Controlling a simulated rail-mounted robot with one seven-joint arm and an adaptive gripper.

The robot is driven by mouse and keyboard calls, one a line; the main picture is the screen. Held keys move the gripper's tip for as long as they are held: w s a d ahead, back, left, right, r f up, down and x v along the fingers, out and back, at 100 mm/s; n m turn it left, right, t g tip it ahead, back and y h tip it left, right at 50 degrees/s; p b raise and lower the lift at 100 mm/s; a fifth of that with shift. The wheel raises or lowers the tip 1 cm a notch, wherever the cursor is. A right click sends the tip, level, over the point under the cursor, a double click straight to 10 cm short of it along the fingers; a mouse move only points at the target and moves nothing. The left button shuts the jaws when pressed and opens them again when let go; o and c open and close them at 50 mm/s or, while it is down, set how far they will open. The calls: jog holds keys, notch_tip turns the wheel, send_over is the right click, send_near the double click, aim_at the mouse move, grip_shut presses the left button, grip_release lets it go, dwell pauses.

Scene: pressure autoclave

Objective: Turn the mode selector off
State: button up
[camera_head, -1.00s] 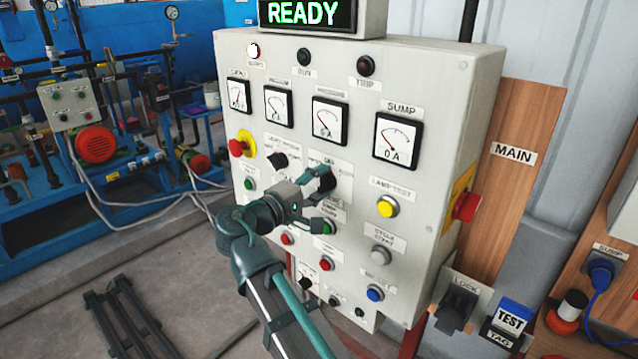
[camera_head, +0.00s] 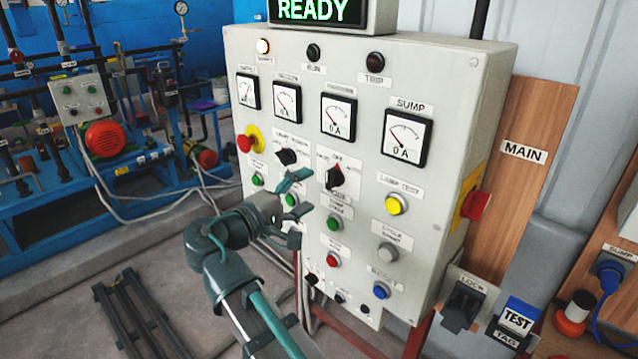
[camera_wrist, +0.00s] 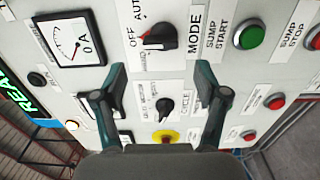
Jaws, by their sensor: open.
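The mode selector (camera_head: 335,177) is a black rotary knob with a red mark, on the grey panel below the gauges. In the wrist view the mode selector (camera_wrist: 160,40) sits beside the MODE, OFF and AUTO lettering, and I cannot tell exactly which word it points to. My gripper (camera_head: 297,210) is open and empty, in front of the panel and to the lower left of the knob. In the wrist view the gripper (camera_wrist: 161,76) has its fingers spread, with the mode selector above the gap, apart from both fingers.
A second black selector (camera_wrist: 164,105) shows between the fingers in the wrist view. A green button (camera_head: 334,222), a yellow lamp-test button (camera_head: 396,204) and a red emergency button (camera_head: 246,143) are close by. A lit READY display (camera_head: 315,10) tops the panel.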

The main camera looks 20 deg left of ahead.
jog(key=v, duration=0.4)
jog(key=shift+s+a, duration=0.15)
jog(key=shift+s, duration=0.25)
